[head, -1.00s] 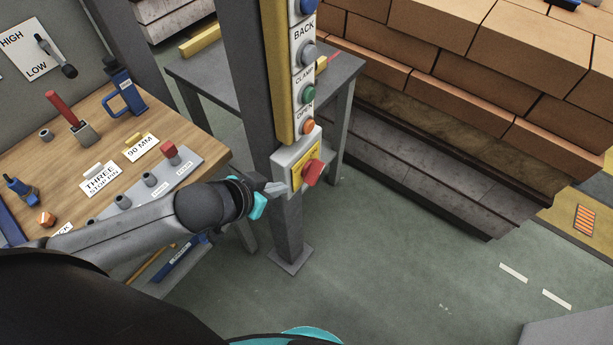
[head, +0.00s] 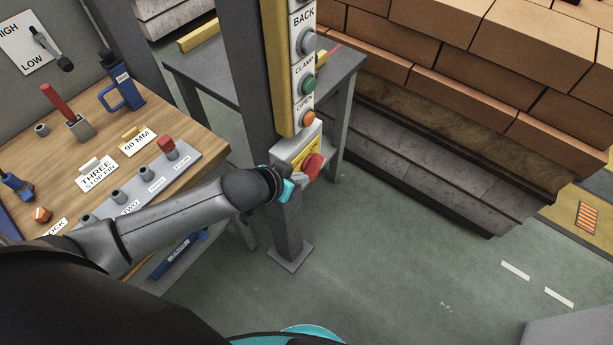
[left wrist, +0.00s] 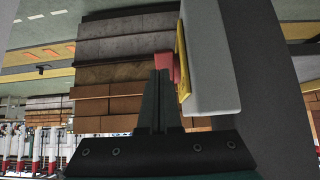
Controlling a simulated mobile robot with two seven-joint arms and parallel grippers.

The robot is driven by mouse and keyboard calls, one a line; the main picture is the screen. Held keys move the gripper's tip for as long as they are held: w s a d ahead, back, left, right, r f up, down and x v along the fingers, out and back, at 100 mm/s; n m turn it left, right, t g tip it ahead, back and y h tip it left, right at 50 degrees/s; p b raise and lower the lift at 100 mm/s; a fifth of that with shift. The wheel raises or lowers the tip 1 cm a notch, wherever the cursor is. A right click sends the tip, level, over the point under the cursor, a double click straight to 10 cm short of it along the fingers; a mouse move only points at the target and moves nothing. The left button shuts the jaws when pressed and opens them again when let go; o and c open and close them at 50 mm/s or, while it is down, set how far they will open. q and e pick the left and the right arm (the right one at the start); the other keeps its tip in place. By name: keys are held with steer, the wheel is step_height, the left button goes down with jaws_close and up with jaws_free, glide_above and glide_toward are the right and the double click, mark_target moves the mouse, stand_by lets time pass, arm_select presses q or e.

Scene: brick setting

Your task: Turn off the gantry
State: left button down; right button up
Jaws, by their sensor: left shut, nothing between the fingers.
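A red knob (head: 313,167) sticks out from a yellow plate (head: 303,153) on a grey switch box (head: 285,154), low on the grey post. My left gripper (head: 299,178) is shut and empty, with its fingertips right at the knob's left side in the head view. In the left wrist view the closed fingers (left wrist: 160,75) point at the red knob (left wrist: 164,64) and overlap its lower part. I cannot tell whether they touch it. The yellow plate (left wrist: 182,62) and grey box (left wrist: 207,60) are just to the right there. My right gripper is not in view.
Above the box, the post (head: 253,80) carries a column of buttons, including a green one (head: 308,85) and an orange one (head: 308,118). A wooden workbench (head: 200,135) is on the left, with my arm across its front. A brick stack (head: 470,80) stands behind right.

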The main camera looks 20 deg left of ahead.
mark_target(312, 175)
arm_select(q)
steer(key=shift+b+x, duration=0.4)
steer(key=shift+x, duration=1.7)
